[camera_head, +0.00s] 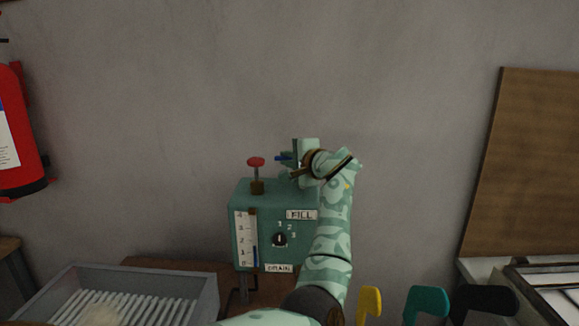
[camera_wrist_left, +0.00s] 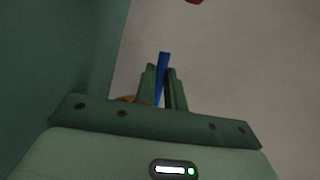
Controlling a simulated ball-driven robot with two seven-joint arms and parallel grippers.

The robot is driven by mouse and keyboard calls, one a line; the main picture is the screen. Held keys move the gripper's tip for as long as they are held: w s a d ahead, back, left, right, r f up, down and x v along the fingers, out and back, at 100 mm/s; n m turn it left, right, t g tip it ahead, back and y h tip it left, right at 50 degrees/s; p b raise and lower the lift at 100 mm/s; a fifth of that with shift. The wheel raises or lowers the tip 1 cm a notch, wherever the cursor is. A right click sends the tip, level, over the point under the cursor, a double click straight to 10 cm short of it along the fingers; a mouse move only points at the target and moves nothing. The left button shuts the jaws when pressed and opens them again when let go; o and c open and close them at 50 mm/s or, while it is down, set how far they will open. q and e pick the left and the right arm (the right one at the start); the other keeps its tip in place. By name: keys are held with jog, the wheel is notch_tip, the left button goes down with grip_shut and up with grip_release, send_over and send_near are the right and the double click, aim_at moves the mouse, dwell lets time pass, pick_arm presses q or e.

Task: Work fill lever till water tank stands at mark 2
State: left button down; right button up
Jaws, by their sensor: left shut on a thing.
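The green water tank box (camera_head: 265,195) stands against the wall in the head view. Its white gauge (camera_head: 240,238) is marked 0 to 4, and the blue level bar (camera_head: 255,256) ends roughly midway between marks 1 and 2. A FILL label (camera_head: 301,215) is on the front. My left gripper (camera_head: 289,158) is above the box's top right. It is shut on a blue lever (camera_head: 281,158), which sticks out to the left. In the left wrist view the blue lever (camera_wrist_left: 164,68) shows between the fingers. The lever's base is hidden. My right gripper is out of view.
A red knob (camera_head: 256,161) stands on the box, left of the lever. The front has a dial (camera_head: 280,240) and a DRAIN label (camera_head: 279,268). A ribbed grey tray (camera_head: 205,295) lies front left. Yellow (camera_head: 370,300), teal (camera_head: 428,300) and black shapes stand front right.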

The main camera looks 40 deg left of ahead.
pick_arm(q)
jog(key=shift+d+f+g, duration=0.15)
jog(key=shift+f+g, duration=0.1)
jog(key=shift+g, duration=0.15)
jog(key=shift+r+n, duration=0.15)
jog(key=shift+n, duration=0.15)
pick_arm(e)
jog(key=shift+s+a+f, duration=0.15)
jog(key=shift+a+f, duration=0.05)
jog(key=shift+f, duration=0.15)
pick_arm(q)
jog(key=c, duration=1.5)
grip_release()
